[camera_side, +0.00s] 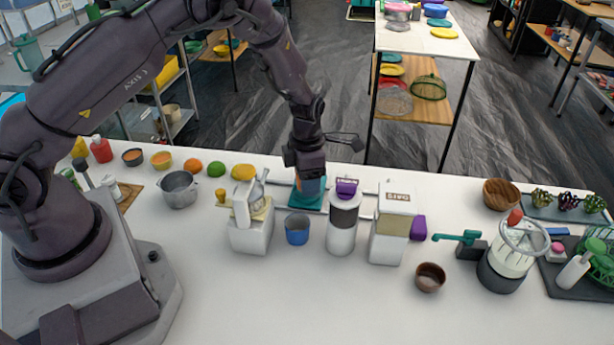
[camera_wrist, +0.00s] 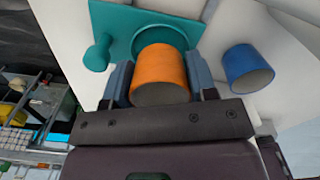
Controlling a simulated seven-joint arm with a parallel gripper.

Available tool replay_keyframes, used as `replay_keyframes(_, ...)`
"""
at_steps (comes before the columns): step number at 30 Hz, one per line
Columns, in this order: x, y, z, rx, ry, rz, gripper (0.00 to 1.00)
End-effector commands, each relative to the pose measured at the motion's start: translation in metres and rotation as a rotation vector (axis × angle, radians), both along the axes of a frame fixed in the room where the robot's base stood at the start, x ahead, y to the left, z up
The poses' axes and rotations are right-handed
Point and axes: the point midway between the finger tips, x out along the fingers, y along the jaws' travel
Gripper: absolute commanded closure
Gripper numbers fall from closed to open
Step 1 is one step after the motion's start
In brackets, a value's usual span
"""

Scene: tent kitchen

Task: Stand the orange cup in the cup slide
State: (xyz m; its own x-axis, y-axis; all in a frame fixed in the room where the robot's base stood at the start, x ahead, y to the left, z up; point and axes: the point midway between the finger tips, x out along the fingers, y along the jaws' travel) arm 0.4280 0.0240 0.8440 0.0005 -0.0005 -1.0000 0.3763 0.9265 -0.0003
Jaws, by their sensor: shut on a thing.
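The orange cup (camera_wrist: 160,70) is between the two blue-grey fingers of my gripper (camera_wrist: 160,82), which is shut on it. The teal cup slide (camera_wrist: 115,20) is a flat plate with a round holder and a knob, just beyond the cup in the wrist view. In the side view my gripper (camera_side: 309,188) points down over the cup slide (camera_side: 307,202), and the fingers mostly hide the cup. The cup's far end overlaps the round holder in the wrist view. I cannot tell whether it rests on the slide or hangs just above.
A blue cup (camera_side: 297,229) stands just in front of the slide and also shows in the wrist view (camera_wrist: 247,67). A white machine (camera_side: 252,225) is at its left; a white-and-black grinder (camera_side: 343,220) and an oats dispenser (camera_side: 390,225) stand right. The front middle of the counter is clear.

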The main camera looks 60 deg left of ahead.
Motion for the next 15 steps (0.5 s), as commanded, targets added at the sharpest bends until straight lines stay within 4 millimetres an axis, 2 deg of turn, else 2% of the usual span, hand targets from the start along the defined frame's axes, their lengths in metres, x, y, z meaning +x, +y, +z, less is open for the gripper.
replay_keyframes(15, 0.0003, 0.0004, -0.0093, 0.001, 0.0, 0.0, 0.61)
